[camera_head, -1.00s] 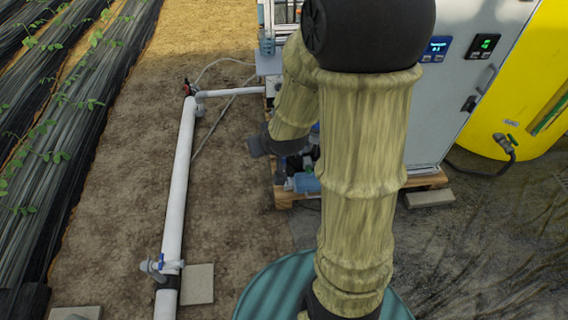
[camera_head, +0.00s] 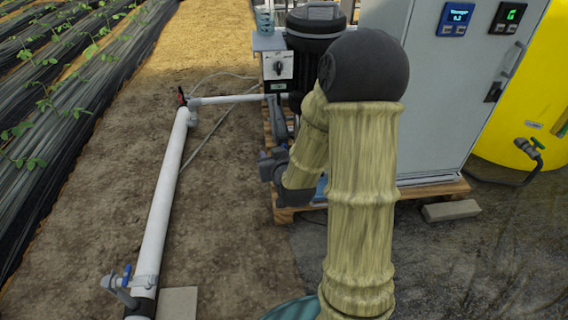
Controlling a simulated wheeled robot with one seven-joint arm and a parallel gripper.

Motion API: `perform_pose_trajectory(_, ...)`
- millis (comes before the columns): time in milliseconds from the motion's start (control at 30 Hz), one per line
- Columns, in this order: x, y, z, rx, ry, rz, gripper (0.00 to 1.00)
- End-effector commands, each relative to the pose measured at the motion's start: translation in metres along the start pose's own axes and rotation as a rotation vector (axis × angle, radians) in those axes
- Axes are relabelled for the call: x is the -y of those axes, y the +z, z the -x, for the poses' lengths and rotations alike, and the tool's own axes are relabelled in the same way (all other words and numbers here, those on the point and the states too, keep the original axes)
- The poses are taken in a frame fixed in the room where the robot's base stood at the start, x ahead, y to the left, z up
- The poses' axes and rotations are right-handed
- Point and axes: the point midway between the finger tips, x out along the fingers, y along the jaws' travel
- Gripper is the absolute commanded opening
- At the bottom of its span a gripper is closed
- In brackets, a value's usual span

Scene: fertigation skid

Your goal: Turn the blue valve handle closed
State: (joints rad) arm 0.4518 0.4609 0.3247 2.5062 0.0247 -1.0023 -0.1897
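A small blue valve handle (camera_head: 126,274) shows at the lower left. It sits on a grey side fitting beside the lower end of the white pipe (camera_head: 160,205). Which handle is the task's is not marked. My arm, in a tan sleeve, bends in the middle of the view. A dark grey part at its far end (camera_head: 271,165) seems to be my gripper, left of the sleeve and well apart from both handles. Its fingers cannot be made out.
A pump with a black motor (camera_head: 314,30) and a switch box (camera_head: 279,68) stands behind my arm on a wooden pallet (camera_head: 420,190). A grey cabinet (camera_head: 430,90) and the yellow tank (camera_head: 500,120) are at the right. Bare soil lies between pipe and pallet.

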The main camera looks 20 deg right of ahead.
Motion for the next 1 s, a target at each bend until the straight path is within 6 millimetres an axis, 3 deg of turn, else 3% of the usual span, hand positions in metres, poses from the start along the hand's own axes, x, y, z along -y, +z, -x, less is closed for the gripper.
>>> perform_pose_trajectory(33,-0.003,0.024,-0.012,-0.02,0.008,-0.005,0.38)
perform_pose_trajectory(600,-0.041,0.127,-0.069,-0.303,0.131,-0.052,0.38)
perform_pose_trajectory(767,-0.049,0.14,-0.074,-0.356,0.159,-0.06,0.38)
perform_pose_trajectory(1000,-0.051,0.138,-0.073,-0.371,0.168,-0.061,0.38)
